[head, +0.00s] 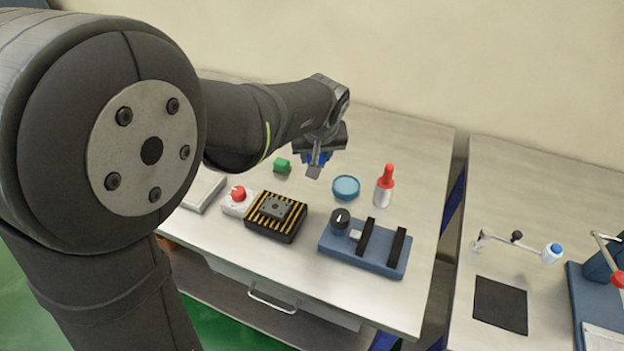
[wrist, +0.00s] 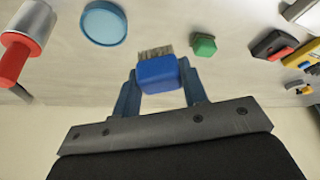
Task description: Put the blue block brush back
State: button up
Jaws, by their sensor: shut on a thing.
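My gripper (wrist: 158,80) is shut on the blue block brush (wrist: 157,70), with one finger on each side of it. The brush's pale bristles (wrist: 155,52) point away from the gripper. In the head view my gripper (head: 317,160) is over the back part of the table, with only a little of the blue brush showing beside the fingers. The brush appears to be held above the table top; the exact gap cannot be told. A green block (head: 282,165) stands on the table to its left, and shows to its right in the wrist view (wrist: 203,44).
A round blue dish (head: 346,187) and a red-topped bottle (head: 384,187) stand right of my gripper. In front are a black block with orange stripes (head: 276,225), a red-knobbed box (head: 237,202) and a blue fixture (head: 365,250). A second table (head: 540,180) lies beyond a gap at right.

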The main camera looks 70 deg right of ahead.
jog(key=s+r+m, duration=0.1)
jog(key=s+m, duration=0.1)
jog(key=s, duration=0.6)
jog(key=shift+g, duration=0.3)
jog(key=w+d+f, duration=0.1)
jog(key=w+f, duration=0.1)
jog(key=w, duration=0.1)
jog(key=w+d+f, duration=0.1)
jog(key=w+f, duration=0.1)
jog(key=w, duration=0.2)
jog(key=w+d+f, duration=0.2)
jog(key=w, duration=0.1)
jog(key=shift+w+f, duration=0.4)
jog(key=shift+f, duration=1.95)
jog(key=shift+f, duration=0.1)
jog(key=o, duration=1)
jog(key=v, duration=1.2)
